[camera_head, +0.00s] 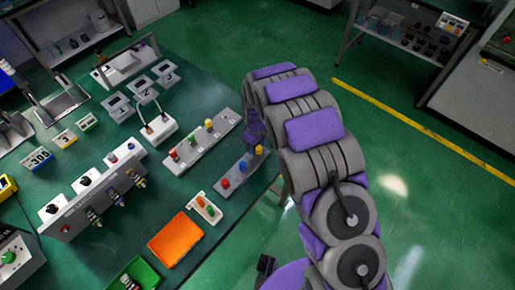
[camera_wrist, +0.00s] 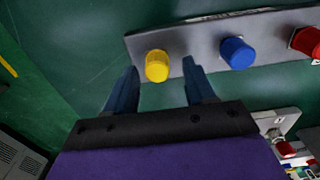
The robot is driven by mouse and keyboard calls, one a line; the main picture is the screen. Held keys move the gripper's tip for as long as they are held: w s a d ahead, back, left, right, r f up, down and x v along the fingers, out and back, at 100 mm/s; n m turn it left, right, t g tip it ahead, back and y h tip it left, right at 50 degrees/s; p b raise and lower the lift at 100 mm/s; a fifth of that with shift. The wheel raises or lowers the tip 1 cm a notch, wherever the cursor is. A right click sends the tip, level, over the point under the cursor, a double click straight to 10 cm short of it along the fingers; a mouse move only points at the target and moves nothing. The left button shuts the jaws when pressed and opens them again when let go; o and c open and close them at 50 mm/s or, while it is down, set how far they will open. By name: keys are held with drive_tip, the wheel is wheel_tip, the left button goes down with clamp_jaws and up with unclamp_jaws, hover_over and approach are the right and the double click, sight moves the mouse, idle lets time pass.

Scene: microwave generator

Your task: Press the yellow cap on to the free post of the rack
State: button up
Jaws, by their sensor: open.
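The yellow cap (camera_wrist: 157,66) stands at one end of the grey rack (camera_wrist: 197,57), in line with a blue cap (camera_wrist: 237,53) and a red cap (camera_wrist: 307,40). The yellow cap also shows in the head view (camera_head: 259,149). My gripper (camera_wrist: 162,68) is open, with one finger on each side of the yellow cap and gaps showing between. I see no bare post on this rack; any post under the yellow cap is hidden. I cannot tell how far down the cap sits.
A second rack (camera_head: 203,144) with several coloured caps lies just left of this one. A small white holder (camera_head: 204,208) and an orange tray (camera_head: 176,239) are nearer. The green table's right edge is close to the rack; open floor lies beyond.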

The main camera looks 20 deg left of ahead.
sight(258, 147)
drive_tip(key=shift+d, duration=0.2)
drive_tip(key=shift+a, duration=0.1)
idle(0.4)
drive_tip(key=shift+c, duration=0.5)
clamp_jaws()
drive_tip(key=shift+r, duration=0.2)
idle(0.4)
drive_tip(key=shift+r+p, duration=1.15)
drive_tip(key=shift+r, duration=1.7)
drive_tip(key=shift+w, duration=0.1)
